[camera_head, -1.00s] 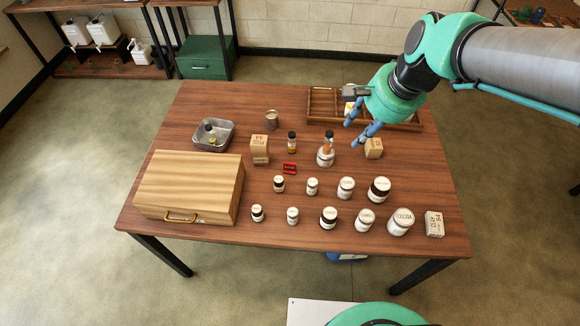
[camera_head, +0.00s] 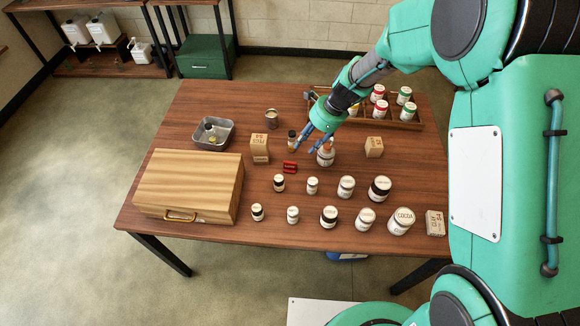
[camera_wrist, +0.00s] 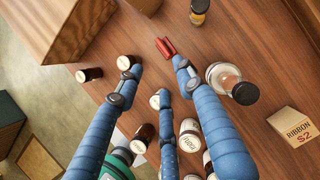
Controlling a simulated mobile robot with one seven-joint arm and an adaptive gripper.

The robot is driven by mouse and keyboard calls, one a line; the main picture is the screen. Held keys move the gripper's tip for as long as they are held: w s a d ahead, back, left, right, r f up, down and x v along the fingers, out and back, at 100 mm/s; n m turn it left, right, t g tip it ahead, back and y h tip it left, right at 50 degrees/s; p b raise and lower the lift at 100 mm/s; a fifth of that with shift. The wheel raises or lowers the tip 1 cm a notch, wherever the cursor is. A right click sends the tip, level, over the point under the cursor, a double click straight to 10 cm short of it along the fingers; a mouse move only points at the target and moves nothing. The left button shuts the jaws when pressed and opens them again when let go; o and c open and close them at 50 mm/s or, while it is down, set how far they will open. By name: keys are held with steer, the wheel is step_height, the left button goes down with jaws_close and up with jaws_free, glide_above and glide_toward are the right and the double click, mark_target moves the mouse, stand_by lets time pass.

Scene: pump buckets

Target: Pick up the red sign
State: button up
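My gripper (camera_head: 311,145) has blue jointed fingers and hangs above the table, up and to the right of the sign. In the wrist view my gripper (camera_wrist: 155,80) has its fingers spread apart with nothing held between them.
A small amber bottle (camera_wrist: 199,10) and a cardboard box (camera_head: 259,148) are near the sign. Several labelled jars (camera_head: 346,187) stand in front. A wooden case (camera_head: 190,183) is at left, a compartment tray (camera_head: 402,124) behind.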

steer(key=shift+w+a+f+m, duration=0.1)
steer(key=shift+a+f+m, duration=0.05)
steer(key=shift+f, duration=0.3)
steer(key=shift+w+a+f+m, duration=0.1)
steer(key=shift+a+f+m, duration=0.05)
steer(key=shift+f, duration=0.3)
steer(key=b, duration=0.2)
glide_toward(290, 163)
steer(key=shift+x, duration=2.5)
steer(key=shift+b+x, duration=0.95)
steer(key=shift+x, duration=1.65)
steer(key=shift+c, duration=0.3)
jaws_close()
